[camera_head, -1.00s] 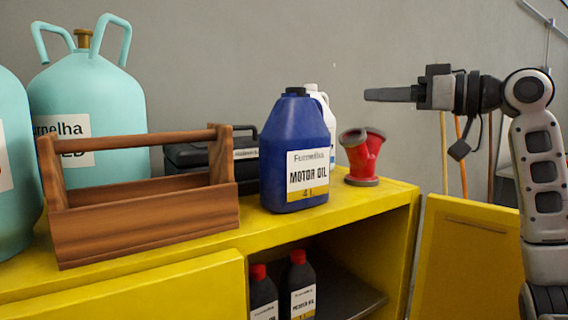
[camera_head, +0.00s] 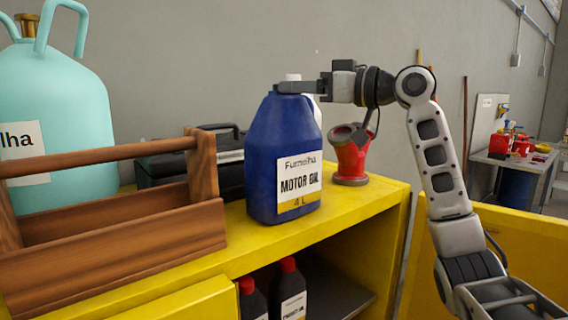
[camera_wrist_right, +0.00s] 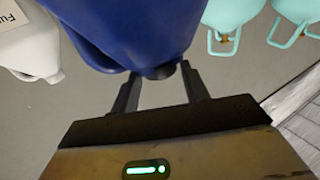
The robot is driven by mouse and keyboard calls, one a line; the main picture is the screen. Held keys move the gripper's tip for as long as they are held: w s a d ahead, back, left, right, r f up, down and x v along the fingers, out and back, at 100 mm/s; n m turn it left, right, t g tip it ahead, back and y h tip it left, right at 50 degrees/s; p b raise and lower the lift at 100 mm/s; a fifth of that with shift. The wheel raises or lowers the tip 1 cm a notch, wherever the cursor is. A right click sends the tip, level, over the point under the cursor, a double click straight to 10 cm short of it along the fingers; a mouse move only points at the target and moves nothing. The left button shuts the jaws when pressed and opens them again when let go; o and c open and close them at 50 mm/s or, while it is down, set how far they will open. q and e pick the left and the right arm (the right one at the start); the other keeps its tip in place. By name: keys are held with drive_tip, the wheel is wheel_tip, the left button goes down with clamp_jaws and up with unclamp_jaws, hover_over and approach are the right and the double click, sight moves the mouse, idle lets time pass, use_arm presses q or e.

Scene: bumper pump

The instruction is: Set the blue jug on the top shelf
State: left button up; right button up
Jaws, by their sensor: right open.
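The blue jug (camera_head: 268,180), labelled motor oil 4 L, stands upright on the yellow cabinet's top (camera_head: 330,223). My right gripper (camera_head: 285,87) is at the jug's top in the head view, with its fingers level with the cap. In the right wrist view the open fingers (camera_wrist_right: 160,74) lie on either side of the jug's dark cap (camera_wrist_right: 161,72), and the blue body (camera_wrist_right: 135,30) is beyond them. I cannot tell whether the fingers touch it. My left gripper is not in view.
A wooden toolbox (camera_head: 110,258) stands left of the jug, with a black case (camera_head: 165,168) behind. A red fitting (camera_head: 350,160) stands close on the right, and a white bottle (camera_head: 293,77) behind. Dark bottles (camera_head: 291,292) with red caps stand inside the cabinet. A teal tank (camera_head: 75,120) is far left.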

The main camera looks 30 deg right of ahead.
sight(276, 87)
drive_tip(key=p+x, duration=0.2)
drive_tip(key=x, duration=0.3)
drive_tip(key=shift+w+a, duration=0.15)
drive_tip(key=shift+w, duration=0.05)
clamp_jaws()
drive_tip(key=shift+s+r, duration=0.1)
drive_tip(key=shift+r, duration=0.1)
